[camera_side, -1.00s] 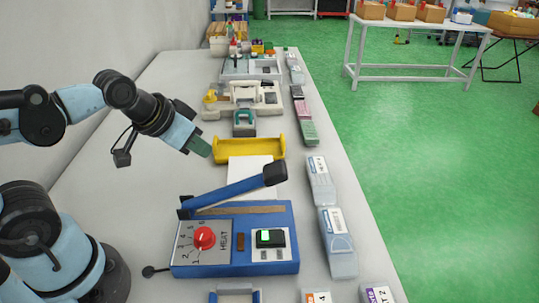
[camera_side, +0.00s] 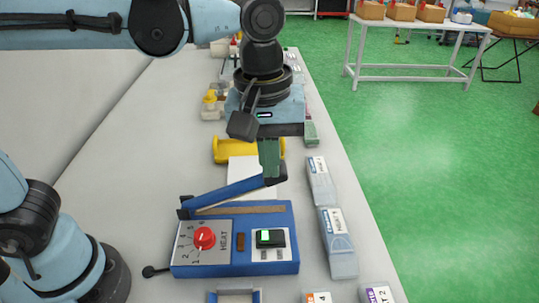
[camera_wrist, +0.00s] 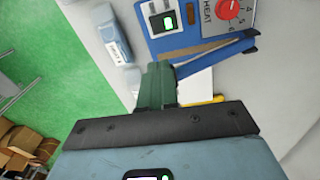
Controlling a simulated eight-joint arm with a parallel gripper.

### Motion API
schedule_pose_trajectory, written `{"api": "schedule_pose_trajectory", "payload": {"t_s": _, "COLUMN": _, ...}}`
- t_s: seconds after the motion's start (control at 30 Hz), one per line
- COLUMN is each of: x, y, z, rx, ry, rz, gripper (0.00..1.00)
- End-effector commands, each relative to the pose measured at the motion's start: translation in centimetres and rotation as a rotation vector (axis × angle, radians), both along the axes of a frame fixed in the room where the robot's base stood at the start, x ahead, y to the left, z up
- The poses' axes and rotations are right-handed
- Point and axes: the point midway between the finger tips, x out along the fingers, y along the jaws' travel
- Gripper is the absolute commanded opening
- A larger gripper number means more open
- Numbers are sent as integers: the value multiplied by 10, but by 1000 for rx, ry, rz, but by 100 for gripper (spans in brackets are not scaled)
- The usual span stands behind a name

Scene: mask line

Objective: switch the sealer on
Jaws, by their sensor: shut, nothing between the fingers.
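The sealer is a blue box (camera_side: 185,264) with a red HEAT knob (camera_side: 204,238) and a black switch (camera_side: 271,238) showing a bright green patch. The switch also shows in the wrist view (camera_wrist: 162,20). The sealer's blue lever arm (camera_side: 232,190) is raised at a slant, its black handle (camera_side: 276,178) at the upper right. My gripper (camera_side: 270,176) points down with its green fingers shut and empty. The fingertips overlap the handle in the side view; I cannot tell whether they touch. In the wrist view my gripper (camera_wrist: 160,66) is beside the lever's end.
Bagged packs (camera_side: 338,244) and (camera_side: 320,182) lie right of the sealer, near the table's right edge. A yellow holder (camera_side: 226,152) and a white sheet (camera_side: 240,168) are behind it. A small black piece on a cord (camera_side: 150,271) lies at its left.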

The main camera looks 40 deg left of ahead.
Motion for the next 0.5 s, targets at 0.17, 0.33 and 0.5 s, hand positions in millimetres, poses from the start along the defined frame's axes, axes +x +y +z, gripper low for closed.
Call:
{"api": "schedule_pose_trajectory", "payload": {"t_s": 0.17, "x": -5, "y": -21, "z": 4, "rx": 27, "ry": 52, "rz": 74, "gripper": 0}}
{"api": "schedule_pose_trajectory", "payload": {"t_s": 0.33, "x": -7, "y": -25, "z": 4, "rx": 34, "ry": 64, "rz": 96, "gripper": 0}}
{"api": "schedule_pose_trajectory", "payload": {"t_s": 0.5, "x": -6, "y": -24, "z": 4, "rx": 33, "ry": 63, "rz": 96, "gripper": 0}}
